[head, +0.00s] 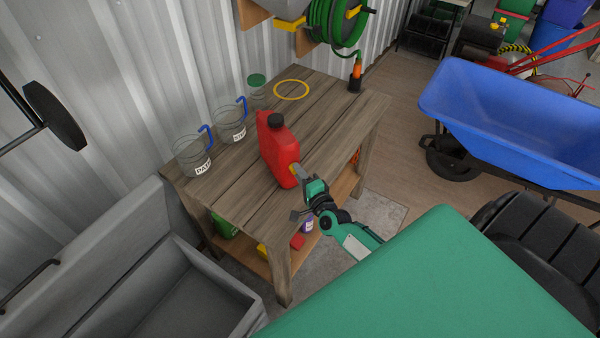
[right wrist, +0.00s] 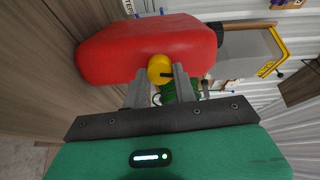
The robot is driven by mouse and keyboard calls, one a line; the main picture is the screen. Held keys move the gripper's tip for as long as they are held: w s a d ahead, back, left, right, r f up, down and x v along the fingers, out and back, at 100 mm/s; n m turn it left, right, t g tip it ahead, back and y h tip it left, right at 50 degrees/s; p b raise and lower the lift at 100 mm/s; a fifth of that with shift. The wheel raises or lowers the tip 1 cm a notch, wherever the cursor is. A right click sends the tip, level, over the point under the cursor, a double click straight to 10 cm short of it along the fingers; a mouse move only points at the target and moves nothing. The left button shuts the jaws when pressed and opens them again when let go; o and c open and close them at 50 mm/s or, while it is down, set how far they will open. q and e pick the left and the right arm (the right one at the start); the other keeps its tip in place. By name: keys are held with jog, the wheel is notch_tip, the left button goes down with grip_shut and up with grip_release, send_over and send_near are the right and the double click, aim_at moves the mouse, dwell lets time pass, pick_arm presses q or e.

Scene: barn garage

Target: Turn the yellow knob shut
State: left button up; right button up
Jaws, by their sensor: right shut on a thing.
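A red canister (head: 277,148) with a black cap stands upright on the wooden workbench (head: 240,195). A yellow knob (right wrist: 160,69) with a dark mark sits on the side of the red canister, which fills the upper part of the right wrist view (right wrist: 130,50). In the head view the knob is mostly hidden by my right gripper (head: 297,170). In the wrist view my right gripper (right wrist: 160,84) has its two fingers on either side of the knob, shut on it. My left gripper is not in view.
Two clear jugs with blue handles (head: 192,153) (head: 231,123), a green-lidded jar (head: 256,86) and a yellow ring (head: 291,90) are on the bench. A green hose reel (head: 335,22) hangs behind. A grey sink (head: 165,300) is at lower left, a blue wheelbarrow (head: 510,110) at right.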

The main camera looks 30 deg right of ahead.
jog(key=shift+n, duration=1.1)
jog(key=shift+p, duration=0.3)
jog(key=o, duration=1)
jog(key=shift+s, duration=0.1)
jog(key=shift+s+a+b, duration=0.15)
jog(key=shift+s+b, duration=0.4)
jog(key=shift+s, duration=1.7)
jog(key=shift+s+a+b, duration=0.2)
jog(key=shift+s+b, duration=0.3)
jog(key=shift+s, duration=1.8)
jog(key=shift+s+a+b, duration=0.15)
jog(key=shift+s+b, duration=0.4)
jog(key=shift+s, duration=1.7)
jog(key=shift+f, duration=0.1)
